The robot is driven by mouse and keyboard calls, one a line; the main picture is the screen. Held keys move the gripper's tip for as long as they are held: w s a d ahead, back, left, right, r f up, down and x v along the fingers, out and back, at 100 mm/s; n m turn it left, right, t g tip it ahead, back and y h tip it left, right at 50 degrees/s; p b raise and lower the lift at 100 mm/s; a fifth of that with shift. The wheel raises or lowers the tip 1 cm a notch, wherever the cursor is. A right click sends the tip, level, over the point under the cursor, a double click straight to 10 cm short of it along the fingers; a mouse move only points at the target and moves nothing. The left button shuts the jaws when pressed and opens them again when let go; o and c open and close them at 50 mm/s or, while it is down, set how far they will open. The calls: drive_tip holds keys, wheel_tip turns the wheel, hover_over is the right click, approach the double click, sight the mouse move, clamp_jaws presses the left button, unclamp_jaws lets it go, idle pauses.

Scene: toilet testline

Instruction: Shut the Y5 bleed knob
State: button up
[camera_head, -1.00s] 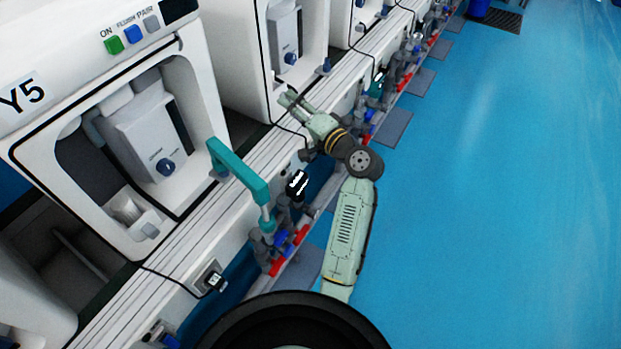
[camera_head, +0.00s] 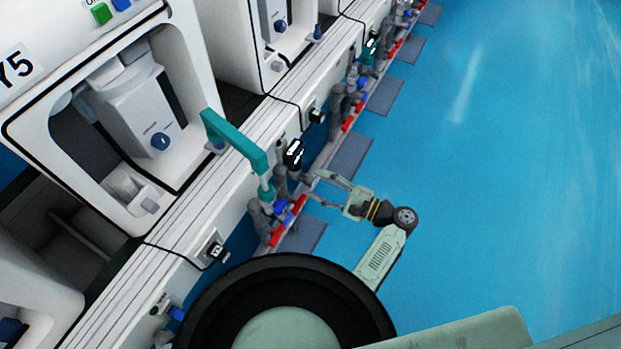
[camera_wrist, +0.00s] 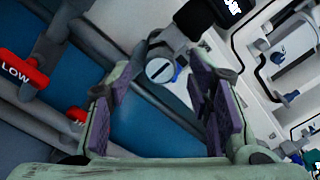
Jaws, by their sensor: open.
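In the head view the Y5 label (camera_head: 15,68) marks the white station at the left. Below it stands piping with red handles (camera_head: 283,222) and a teal handle (camera_head: 240,148). My gripper (camera_head: 318,184) is open and empty beside this piping, pointing left toward it. In the wrist view a round grey slotted knob (camera_wrist: 160,70) shows between my open fingers (camera_wrist: 160,95), beyond their tips and not touching them. I cannot tell for sure that it is the bleed knob; no label on it is readable. In the head view the pipes and dark gauge hide it.
A black digital gauge (camera_head: 293,153) sits just above the piping; it also shows in the wrist view (camera_wrist: 210,12). A red handle reading LOW (camera_wrist: 22,72) is at the left of the wrist view. The blue floor (camera_head: 470,180) at the right is clear.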

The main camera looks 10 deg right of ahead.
sight(314, 183)
drive_tip(key=shift+x, duration=1.7)
clamp_jaws()
